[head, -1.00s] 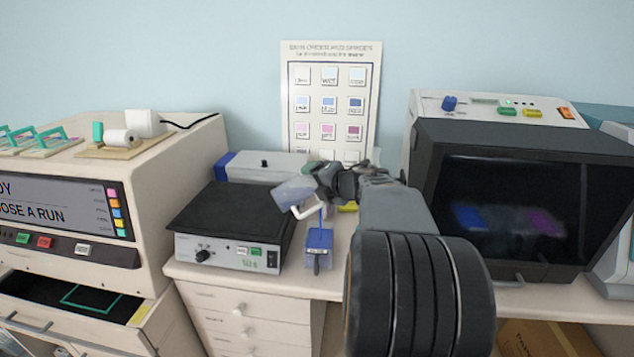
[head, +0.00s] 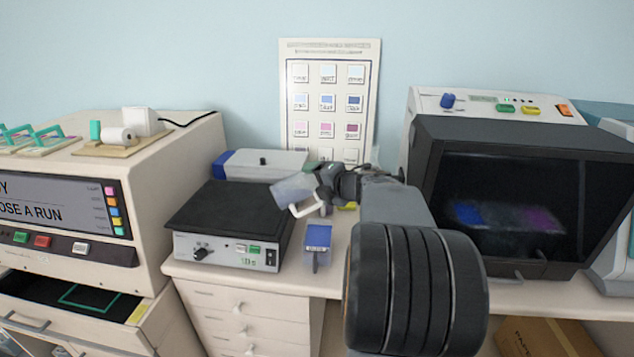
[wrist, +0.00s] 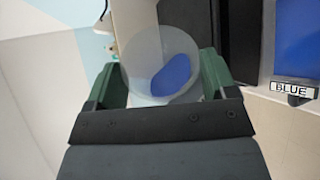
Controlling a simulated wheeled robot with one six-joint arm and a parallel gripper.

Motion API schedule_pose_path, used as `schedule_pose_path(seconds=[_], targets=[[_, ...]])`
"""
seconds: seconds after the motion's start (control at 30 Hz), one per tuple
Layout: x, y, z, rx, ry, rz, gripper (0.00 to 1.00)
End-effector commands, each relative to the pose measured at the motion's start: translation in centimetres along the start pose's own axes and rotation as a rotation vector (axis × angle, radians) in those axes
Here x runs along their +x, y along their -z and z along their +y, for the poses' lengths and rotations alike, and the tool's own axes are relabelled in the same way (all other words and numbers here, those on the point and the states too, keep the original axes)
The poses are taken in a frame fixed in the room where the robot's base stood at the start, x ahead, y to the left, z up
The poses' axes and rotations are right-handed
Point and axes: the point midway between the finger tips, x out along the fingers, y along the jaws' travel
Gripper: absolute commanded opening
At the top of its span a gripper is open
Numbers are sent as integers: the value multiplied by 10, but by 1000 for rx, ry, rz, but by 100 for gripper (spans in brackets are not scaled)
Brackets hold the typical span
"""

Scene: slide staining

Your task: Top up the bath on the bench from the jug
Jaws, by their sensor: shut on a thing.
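The jug (head: 293,188) is clear with a white handle. My gripper (head: 322,180) is shut on it and holds it tilted in the air, above and a little left of the bath. In the wrist view the jug (wrist: 143,55) sits between my green fingers, with some blue liquid (wrist: 171,75) in it. The bath (head: 317,242) is a small box with blue contents, standing on the bench near its front edge. In the wrist view the bath (wrist: 297,45) is at the right, with a tag reading BLUE. No stream shows between jug and bath.
A black-topped hotplate-like unit (head: 230,220) stands left of the bath. A dark-windowed cabinet (head: 520,200) stands to the right. A long grey box (head: 265,164) lies behind, below a wall chart (head: 330,100). Bare bench (head: 345,225) shows around the bath.

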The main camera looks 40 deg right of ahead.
Motion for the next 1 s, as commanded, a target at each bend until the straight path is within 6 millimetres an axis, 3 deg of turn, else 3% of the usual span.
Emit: schedule_pose_path(seconds=[1.0], targets=[[2, -1, -10, 94, -45, 20, 27]])
